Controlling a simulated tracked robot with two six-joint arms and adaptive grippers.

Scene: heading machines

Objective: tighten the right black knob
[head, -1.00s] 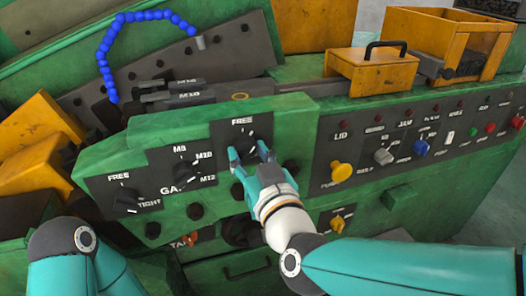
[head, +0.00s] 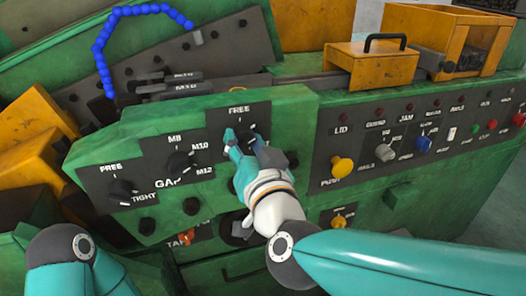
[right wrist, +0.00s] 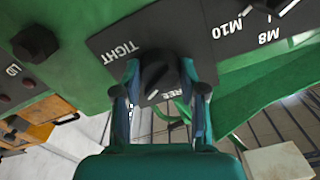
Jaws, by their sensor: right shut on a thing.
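The right black knob (head: 246,139) sits on the dark plate marked FREE at the right end of the green machine's left panel. In the right wrist view the knob (right wrist: 155,76) shows between my fingers, with TIGHT and a partly hidden FREE printed beside it. My right gripper (head: 243,144) is shut on the knob, one finger on each side; it also shows in the right wrist view (right wrist: 160,72). The fingers hide part of the knob in the head view. My left arm shows at the lower left, but its gripper is out of view.
A middle black knob (head: 180,164) marked M8, M10, M12 and a left black knob (head: 122,191) marked FREE and TIGHT are to the left. A yellow knob (head: 341,166) and a blue knob (head: 422,145) are on the panel to the right. A blue segmented hose (head: 100,50) arches behind.

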